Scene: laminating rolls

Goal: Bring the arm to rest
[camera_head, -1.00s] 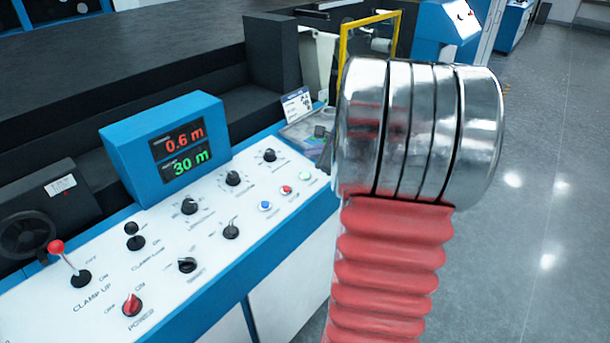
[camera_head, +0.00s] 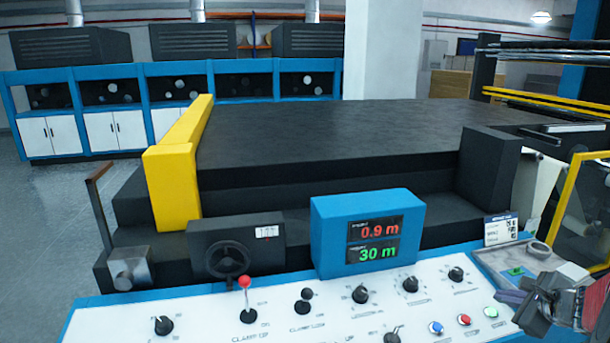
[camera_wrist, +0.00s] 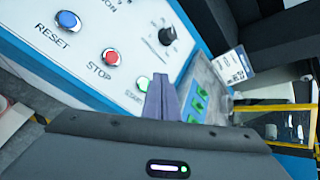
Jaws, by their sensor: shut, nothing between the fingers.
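My gripper (camera_head: 512,297) is at the lower right of the head view, over the right end of the control panel (camera_head: 290,315). In the wrist view its two purple-grey fingers (camera_wrist: 161,97) are together with nothing between them. The fingertips point toward the area by the green START button (camera_wrist: 143,83) and the small grey tray (camera_wrist: 207,90). I cannot tell how high the fingers are above the panel. Part of my arm is cut off by the right edge of the head view.
A blue display box (camera_head: 368,235) stands on the panel, reading 0.9 m and 30 m. A red-knobbed lever (camera_head: 245,284), several dials, and blue and red buttons rise from the panel. A yellow frame (camera_head: 567,195) stands at the right, and the black machine bed (camera_head: 330,140) lies behind.

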